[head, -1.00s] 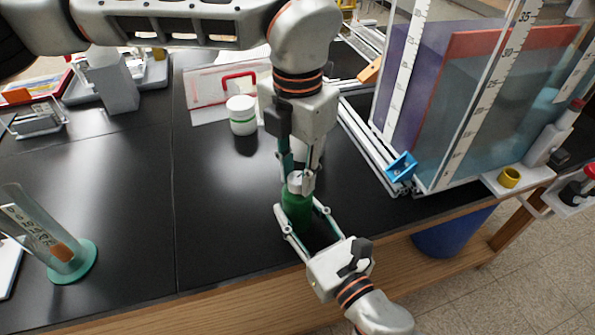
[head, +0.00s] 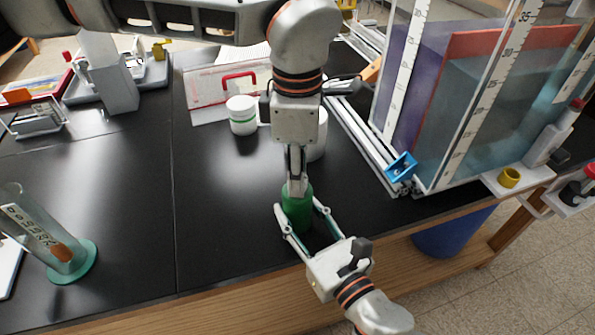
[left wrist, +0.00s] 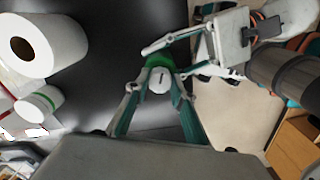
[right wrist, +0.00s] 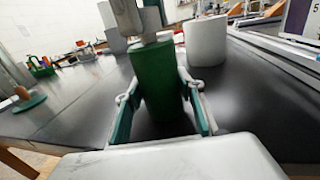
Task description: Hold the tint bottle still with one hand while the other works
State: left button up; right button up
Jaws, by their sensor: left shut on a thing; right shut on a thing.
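The green tint bottle (head: 297,218) stands upright near the front edge of the black bench. It also shows in the right wrist view (right wrist: 157,85). My right gripper (head: 299,208) comes from the front with a finger on each side of the bottle's body and is shut on it. My left gripper (head: 297,184) points straight down from above and is shut on the white cap (left wrist: 160,79) at the bottle's top. The left fingers hide part of the cap in the head view.
A white jar with a green band (head: 241,117) and a white roll (head: 317,138) stand behind the bottle. A tall ruled tank (head: 480,110) with a metal frame is at the right. A tilted clear cylinder on a teal base (head: 75,264) is at the left. Bench between is clear.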

pick_arm(q)
jog(key=m, duration=0.3)
jog(key=shift+m, duration=0.3)
jog(key=m, duration=0.3)
jog(key=shift+m, duration=0.3)
jog(key=m, duration=0.6)
jog(key=o, duration=1.1)
